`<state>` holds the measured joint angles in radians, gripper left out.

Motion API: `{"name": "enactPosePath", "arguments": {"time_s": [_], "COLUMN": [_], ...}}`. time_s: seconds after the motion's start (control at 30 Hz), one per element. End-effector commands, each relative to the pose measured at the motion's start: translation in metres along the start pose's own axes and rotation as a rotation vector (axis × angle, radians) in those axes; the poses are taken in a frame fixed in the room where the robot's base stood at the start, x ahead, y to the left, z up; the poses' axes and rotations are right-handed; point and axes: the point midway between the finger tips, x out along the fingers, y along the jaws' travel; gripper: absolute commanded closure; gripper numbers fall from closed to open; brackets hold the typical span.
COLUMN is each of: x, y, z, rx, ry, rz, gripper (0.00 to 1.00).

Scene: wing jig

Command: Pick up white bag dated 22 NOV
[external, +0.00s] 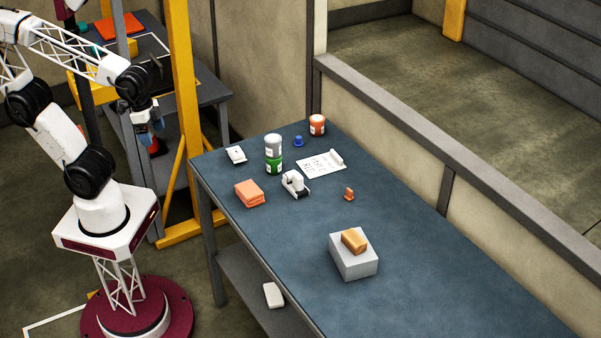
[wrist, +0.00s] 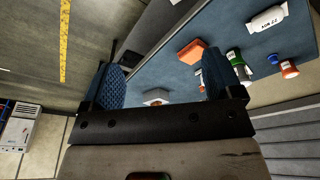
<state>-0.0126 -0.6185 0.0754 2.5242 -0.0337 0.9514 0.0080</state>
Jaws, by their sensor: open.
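A small white bag (external: 235,155) lies on the blue table near its far-left corner. In the wrist view, a white bag (wrist: 266,19) at the upper right carries upside-down print that looks like 22 NOV; from its position it appears to be the same bag. My gripper (external: 152,128) hangs in the air left of the table, apart from the bag. In the wrist view my gripper (wrist: 162,82) has its two blue fingers spread wide with nothing between them. Another white bag (external: 273,294) lies on the lower shelf; its print is not readable.
A grey box (external: 354,263) carries a tan pack. A yellow post (external: 184,90) stands near my gripper. The table's right front is clear.

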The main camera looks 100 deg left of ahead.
Motion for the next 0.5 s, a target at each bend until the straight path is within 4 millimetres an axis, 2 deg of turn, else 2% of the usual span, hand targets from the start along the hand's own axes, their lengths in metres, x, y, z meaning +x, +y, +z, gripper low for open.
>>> {"name": "enactPosePath", "arguments": {"time_s": [0.5], "x": [0.04], "y": [-0.036], "z": [-0.035], "rx": [-0.413], "ry": [-0.198], "rz": [0.137], "gripper": [0.15]}}
